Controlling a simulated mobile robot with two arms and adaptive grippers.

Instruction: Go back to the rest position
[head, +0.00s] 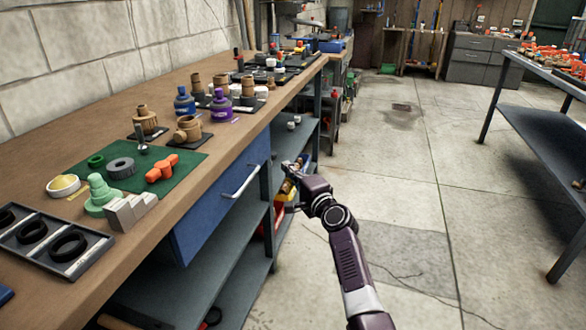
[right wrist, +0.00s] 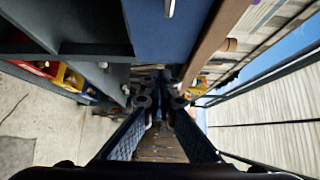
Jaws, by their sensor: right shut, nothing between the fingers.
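My right gripper (head: 291,172) is in the middle of the head view, beside the bench's right edge and out over the aisle. Its arm comes up from the bottom. In the right wrist view its two fingers (right wrist: 160,98) converge and look closed, with nothing held between them. The workbench (head: 235,135) with its blue drawer (head: 225,200) is to the left of the gripper. In the wrist view the blue drawer front (right wrist: 165,30) shows above the fingers. My left gripper is not in view.
The bench holds a green mat (head: 125,190), a black tray of rings (head: 85,262), brown fittings and bottles (head: 222,106). Grey shelves (head: 230,270) with bins lie below. Another table (head: 545,130) stands at right. The concrete floor (head: 400,170) between is mostly clear.

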